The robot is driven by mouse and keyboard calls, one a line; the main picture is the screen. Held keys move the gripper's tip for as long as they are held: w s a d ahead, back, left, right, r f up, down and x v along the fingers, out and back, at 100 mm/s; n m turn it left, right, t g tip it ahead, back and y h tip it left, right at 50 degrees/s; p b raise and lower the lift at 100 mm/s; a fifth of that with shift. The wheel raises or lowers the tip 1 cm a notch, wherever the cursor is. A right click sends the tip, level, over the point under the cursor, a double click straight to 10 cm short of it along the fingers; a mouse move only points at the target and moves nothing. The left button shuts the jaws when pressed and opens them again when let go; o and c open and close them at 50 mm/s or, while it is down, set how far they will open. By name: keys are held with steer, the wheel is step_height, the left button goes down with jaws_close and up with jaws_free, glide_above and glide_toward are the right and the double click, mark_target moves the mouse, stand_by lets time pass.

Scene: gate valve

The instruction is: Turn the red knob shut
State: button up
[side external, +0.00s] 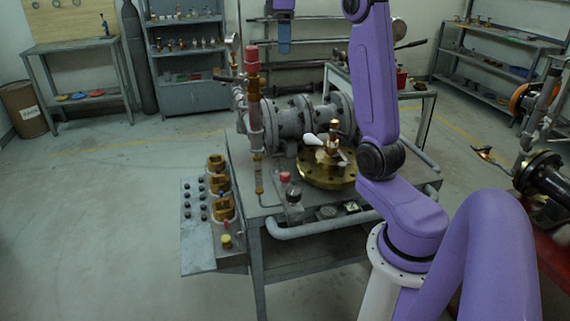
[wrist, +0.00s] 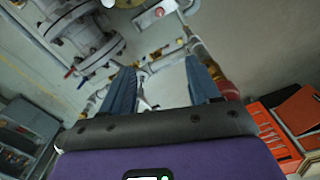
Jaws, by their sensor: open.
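A round red knob also shows near the top of the wrist view (wrist: 159,11). A second, larger red cap (side external: 252,58) tops the vertical copper-coloured pipe; a red cylindrical part shows right of my fingers in the wrist view (wrist: 229,90). My gripper (side external: 284,46) hangs high above the bench, to the right of the red cap and well above the small knob. In the wrist view its blue fingers (wrist: 160,68) are apart with nothing between them.
A grey flanged pipe assembly (side external: 290,120) stands on the bench (side external: 330,228). A panel (side external: 198,240) with brass blocks and black buttons is at left. The floor at left is clear.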

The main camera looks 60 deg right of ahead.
mark_target(285, 174)
step_height(285, 174, down, 41)
stand_by(0.6)
steer(key=c, duration=1)
steer(key=shift+c, duration=0.2)
